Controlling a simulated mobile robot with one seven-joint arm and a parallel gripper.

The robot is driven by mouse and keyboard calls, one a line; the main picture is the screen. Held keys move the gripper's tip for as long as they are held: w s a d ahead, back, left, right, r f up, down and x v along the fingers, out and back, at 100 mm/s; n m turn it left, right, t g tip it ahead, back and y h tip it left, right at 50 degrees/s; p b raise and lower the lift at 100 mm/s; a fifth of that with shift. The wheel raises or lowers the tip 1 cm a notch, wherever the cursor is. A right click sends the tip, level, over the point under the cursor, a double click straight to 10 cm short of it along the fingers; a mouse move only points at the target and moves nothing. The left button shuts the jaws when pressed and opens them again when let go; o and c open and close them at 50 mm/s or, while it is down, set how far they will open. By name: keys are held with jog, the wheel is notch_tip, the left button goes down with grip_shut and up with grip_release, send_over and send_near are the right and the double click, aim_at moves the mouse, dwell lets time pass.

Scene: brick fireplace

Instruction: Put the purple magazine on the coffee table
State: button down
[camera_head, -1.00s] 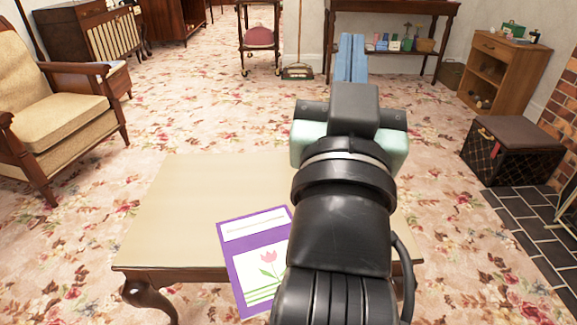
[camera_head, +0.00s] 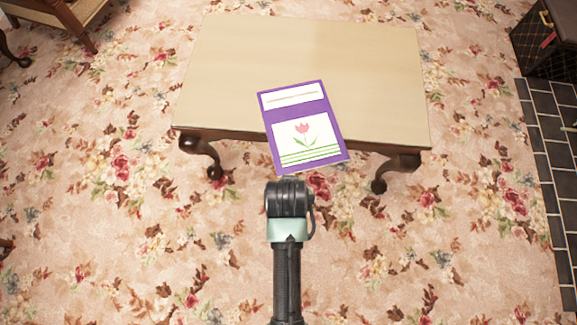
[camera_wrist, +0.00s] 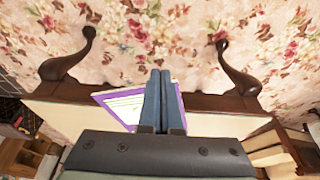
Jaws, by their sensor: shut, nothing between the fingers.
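The purple magazine (camera_head: 301,128), with a pink tulip on its cover, lies flat and slightly turned on the coffee table (camera_head: 300,50). Its upper part rests on the tan top, and its lower part sticks out past the table's near edge. In the wrist view the magazine (camera_wrist: 122,108) shows partly hidden behind my gripper (camera_wrist: 160,75), whose blue fingers are shut together and empty. The fingertips overlap the magazine and the table edge in that view; I cannot tell the gap. The gripper's fingers do not show in the head view, where my arm is just below the magazine.
The coffee table's far and side areas are bare. Flowered carpet (camera_head: 130,250) surrounds it with free room. A wooden armchair (camera_head: 65,18) stands at the upper left. A dark box (camera_head: 550,45) and black hearth tiles (camera_head: 550,150) are at the right.

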aim_at(296, 141)
jog(key=w+f+b, duration=0.4)
jog(key=w+f, duration=0.2)
jog(key=f, duration=0.1)
jog(key=shift+w, duration=0.15)
jog(key=w+b, duration=0.3)
jog(key=w, duration=0.7)
jog(key=shift+f, duration=0.15)
jog(key=shift+w, duration=0.45)
jog(key=shift+s, duration=0.1)
